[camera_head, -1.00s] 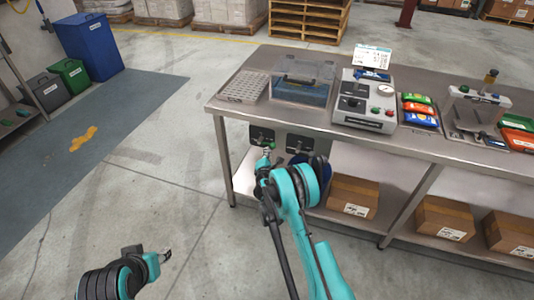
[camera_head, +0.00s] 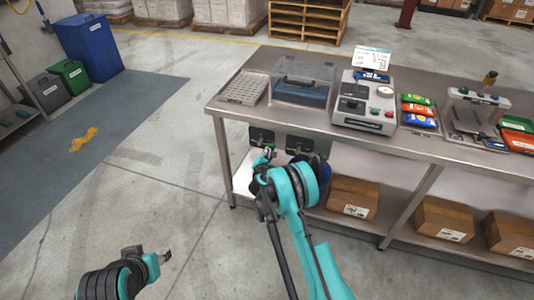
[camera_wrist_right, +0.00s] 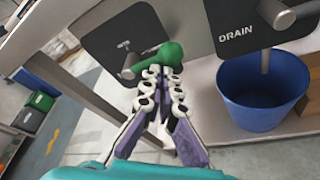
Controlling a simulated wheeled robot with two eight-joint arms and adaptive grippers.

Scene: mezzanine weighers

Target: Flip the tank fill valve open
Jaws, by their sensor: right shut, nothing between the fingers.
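The left dark valve plate (camera_wrist_right: 112,38) is under the bench; its small label is hard to read. A metal lever with a green knob (camera_wrist_right: 165,57) points right from its pivot. My right gripper (camera_wrist_right: 163,80) is shut and empty, its fingertips right at the knob's lower side, seemingly touching it. In the head view the right gripper (camera_head: 267,153) covers part of this valve. The plate marked DRAIN (camera_wrist_right: 240,30) is to the right, with its own lever (camera_wrist_right: 285,15). My left gripper (camera_head: 164,257) is low over the floor, away from the bench; its jaw state is unclear.
A blue bucket (camera_wrist_right: 262,98) stands below the drain, close right of the right gripper. A bench leg (camera_wrist_right: 75,92) is at left. The steel bench top (camera_head: 300,117) overhangs the valves.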

